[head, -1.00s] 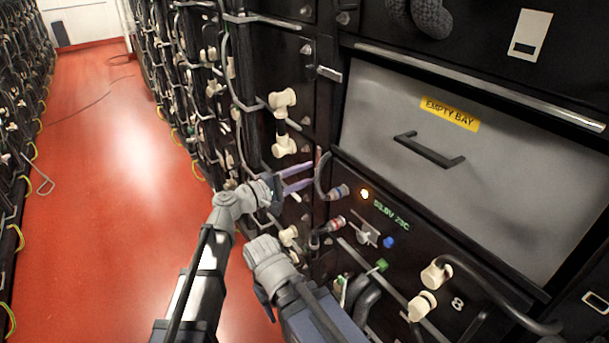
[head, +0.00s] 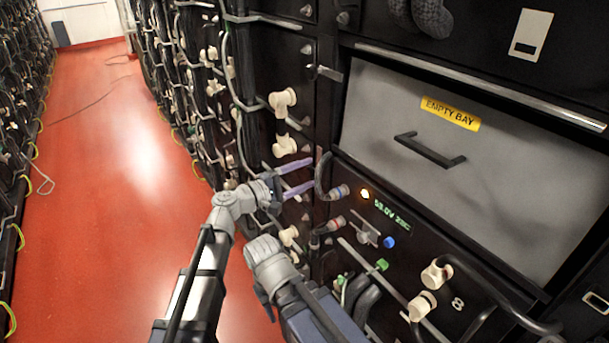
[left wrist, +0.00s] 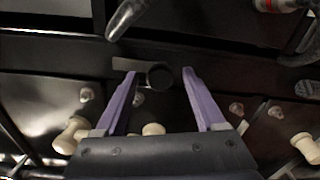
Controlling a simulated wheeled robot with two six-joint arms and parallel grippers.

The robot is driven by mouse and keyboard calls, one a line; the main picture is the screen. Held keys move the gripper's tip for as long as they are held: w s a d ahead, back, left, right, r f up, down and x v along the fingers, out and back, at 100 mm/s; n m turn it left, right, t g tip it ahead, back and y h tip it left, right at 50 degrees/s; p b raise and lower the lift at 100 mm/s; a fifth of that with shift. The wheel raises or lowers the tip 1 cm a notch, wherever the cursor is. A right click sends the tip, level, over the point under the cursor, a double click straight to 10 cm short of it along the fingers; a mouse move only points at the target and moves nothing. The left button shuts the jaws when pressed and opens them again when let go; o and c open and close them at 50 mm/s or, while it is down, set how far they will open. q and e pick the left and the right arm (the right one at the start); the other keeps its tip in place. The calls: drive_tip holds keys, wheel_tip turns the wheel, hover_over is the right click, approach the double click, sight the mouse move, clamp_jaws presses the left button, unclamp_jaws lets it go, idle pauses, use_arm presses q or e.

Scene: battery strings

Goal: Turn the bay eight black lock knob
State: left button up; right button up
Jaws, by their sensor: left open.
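My left gripper (head: 309,173) is open, with its two purple fingers pointing at the rack just left of the bay eight panel (head: 408,262). In the left wrist view a round black knob (left wrist: 159,75) sits between the fingertips of the left gripper (left wrist: 160,82), with a gap on each side. A dark flat bar runs from the knob to the left. The knob is too dark and small to make out in the head view. My right gripper is not in view.
A grey drawer front with a yellow EMPTY BAY label (head: 450,113) is above the panel. A blue button (head: 389,242), a green plug (head: 382,265) and cream connectors (head: 423,304) are on the panel. Black cables curve close to the fingers.

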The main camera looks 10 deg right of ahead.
use_arm(q)
drive_tip(key=v, duration=0.7)
drive_tip(key=shift+a, duration=0.35)
drive_tip(key=shift+s, duration=0.1)
drive_tip(key=s+a+f+m+g+y, duration=0.2)
drive_tip(key=s+a+f+y, duration=0.2)
drive_tip(key=f, duration=0.3)
drive_tip(key=s+a+f+m+g+y, duration=0.1)
drive_tip(key=s+a+f+m+y, duration=0.15)
drive_tip(key=a+f, duration=0.35)
drive_tip(key=s+a+f+m+g+y, duration=0.1)
drive_tip(key=s+a+f+y, duration=0.35)
drive_tip(key=a, duration=0.45)
drive_tip(key=s+a+f+m+g+y, duration=0.1)
drive_tip(key=s+a+f+y, duration=0.3)
drive_tip(key=a+y, duration=0.3)
drive_tip(key=s+d+r+m+p, duration=0.1)
drive_tip(key=s+d+r+p, duration=0.1)
drive_tip(key=r+p, duration=0.5)
drive_tip(key=s+d+r+m+g+p, duration=0.1)
drive_tip(key=s+d+r+p, duration=0.1)
drive_tip(key=d+r+p, duration=0.2)
drive_tip(key=s+d+r+m+p, duration=0.1)
drive_tip(key=s+d+r+p, duration=0.1)
drive_tip(key=r+p, duration=0.9)
drive_tip(key=shift+d+m+p, duration=0.3)
drive_tip(key=shift+d+m, duration=0.05)
drive_tip(key=shift+d, duration=0.25)
